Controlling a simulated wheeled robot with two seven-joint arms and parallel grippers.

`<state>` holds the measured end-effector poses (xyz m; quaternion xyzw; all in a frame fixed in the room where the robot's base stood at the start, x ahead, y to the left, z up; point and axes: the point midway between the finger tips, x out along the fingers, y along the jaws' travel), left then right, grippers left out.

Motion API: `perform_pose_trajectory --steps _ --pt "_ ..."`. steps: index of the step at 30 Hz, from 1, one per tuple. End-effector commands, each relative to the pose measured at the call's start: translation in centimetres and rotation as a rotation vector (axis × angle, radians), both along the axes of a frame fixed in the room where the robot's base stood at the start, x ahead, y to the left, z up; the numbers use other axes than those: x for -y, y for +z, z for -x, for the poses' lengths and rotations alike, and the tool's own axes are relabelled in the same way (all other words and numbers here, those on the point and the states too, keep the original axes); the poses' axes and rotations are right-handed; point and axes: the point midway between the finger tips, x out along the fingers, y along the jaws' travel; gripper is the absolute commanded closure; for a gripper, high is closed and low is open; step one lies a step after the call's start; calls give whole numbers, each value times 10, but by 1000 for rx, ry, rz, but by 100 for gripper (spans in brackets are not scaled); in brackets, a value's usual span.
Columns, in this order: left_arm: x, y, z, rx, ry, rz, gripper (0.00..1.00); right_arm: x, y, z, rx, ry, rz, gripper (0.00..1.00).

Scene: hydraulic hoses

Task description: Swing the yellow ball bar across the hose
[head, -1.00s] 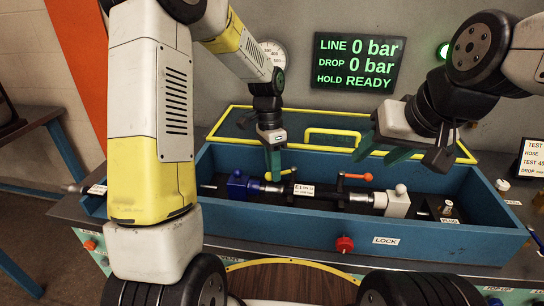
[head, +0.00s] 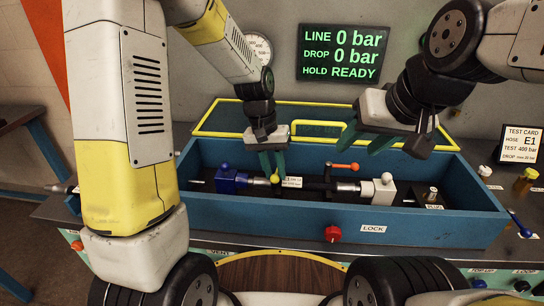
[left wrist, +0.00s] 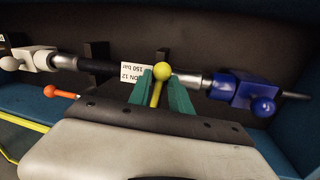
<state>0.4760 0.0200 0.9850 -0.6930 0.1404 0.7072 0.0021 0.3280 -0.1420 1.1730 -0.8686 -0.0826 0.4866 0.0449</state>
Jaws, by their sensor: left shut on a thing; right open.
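The yellow ball bar (left wrist: 156,92) sits between the green fingers of my left gripper (left wrist: 160,97) in the left wrist view. Its ball (left wrist: 162,69) overlaps the hose's metal end in that picture. In the head view the ball (head: 274,178) shows just in front of my left gripper (head: 272,164), which is shut on the bar. The hose (left wrist: 103,67) lies along the blue trough between a blue fitting (head: 228,181) and a white fitting (head: 383,190). It carries a white label (left wrist: 133,73). My right gripper (head: 385,140) is open and empty above the trough's back right.
An orange ball bar (head: 345,166) stands by the hose, right of the yellow one. The blue trough (head: 440,228) has walls around the hose and a yellow-framed panel (head: 225,118) behind. A red knob (head: 332,233) is on its front. The display reads 0 bar, READY.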

Motion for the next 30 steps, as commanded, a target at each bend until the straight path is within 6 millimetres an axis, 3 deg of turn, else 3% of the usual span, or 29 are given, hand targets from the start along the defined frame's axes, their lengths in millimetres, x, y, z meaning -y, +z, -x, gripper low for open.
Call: perform_pose_trajectory --steps 11,26,27,30 --pt "10 0 2 1 138 0 100 0 0 0 0 0 0 52" --pt "11 0 2 0 156 1 100 0 0 0 0 0 0 52" --pt "11 0 2 0 156 1 72 0 0 0 0 0 0 52" --pt "11 0 2 0 155 1 55 0 0 0 0 0 0 52"
